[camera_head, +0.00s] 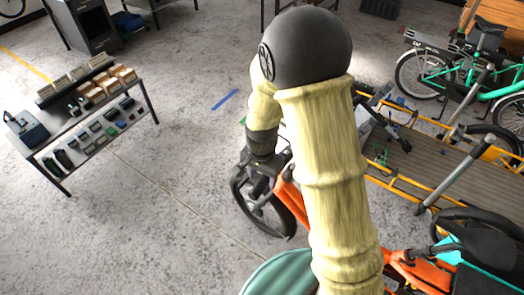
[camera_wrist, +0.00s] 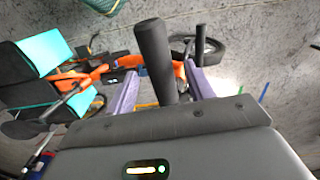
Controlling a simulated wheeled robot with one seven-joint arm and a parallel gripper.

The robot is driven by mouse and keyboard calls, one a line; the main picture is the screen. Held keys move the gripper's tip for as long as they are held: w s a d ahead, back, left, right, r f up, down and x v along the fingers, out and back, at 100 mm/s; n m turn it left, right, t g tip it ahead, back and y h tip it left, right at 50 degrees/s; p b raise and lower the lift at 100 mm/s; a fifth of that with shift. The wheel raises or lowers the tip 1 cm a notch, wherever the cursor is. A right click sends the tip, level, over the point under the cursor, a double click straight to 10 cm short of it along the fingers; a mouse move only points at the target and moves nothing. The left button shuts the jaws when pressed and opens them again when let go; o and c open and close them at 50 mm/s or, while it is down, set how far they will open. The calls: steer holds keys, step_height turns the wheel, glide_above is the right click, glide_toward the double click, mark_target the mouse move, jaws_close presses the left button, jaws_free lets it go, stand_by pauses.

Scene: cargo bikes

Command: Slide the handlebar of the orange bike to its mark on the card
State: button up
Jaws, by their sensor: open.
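The orange bike shows in the head view by its frame (camera_head: 290,200) and front wheel (camera_head: 262,212), with its middle hidden behind my arm. In the wrist view its orange frame (camera_wrist: 88,77) lies left of my gripper, and a wheel (camera_wrist: 208,51) is beyond it. My gripper (camera_wrist: 162,78) is open, with its two purple fingers apart. A dark cylindrical grip (camera_wrist: 154,45), apparently the end of the handlebar, shows between the fingers; I cannot tell whether they touch it. In the head view my gripper (camera_head: 262,160) is above the front wheel. I cannot make out the card or its mark.
A shelf table (camera_head: 85,135) with boxes and tools stands at left. A wooden-decked cargo bike (camera_head: 420,160) and a green bike (camera_head: 480,70) crowd the right. A blue strip (camera_head: 224,100) lies on the floor. The floor between table and orange bike is clear.

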step_height(320, 180, up, 16)
steer(key=b, duration=0.2)
steer(key=shift+f, duration=0.1)
stand_by(0.4)
steer(key=s+d+f+n+t, duration=0.2)
steer(key=s+d+f+n, duration=0.5)
steer(key=d, duration=0.4)
steer(key=shift+s+d+f+t, duration=0.2)
steer(key=shift+s+f+t, duration=0.15)
steer(key=shift+s, duration=0.2)
steer(key=shift+w, duration=0.15)
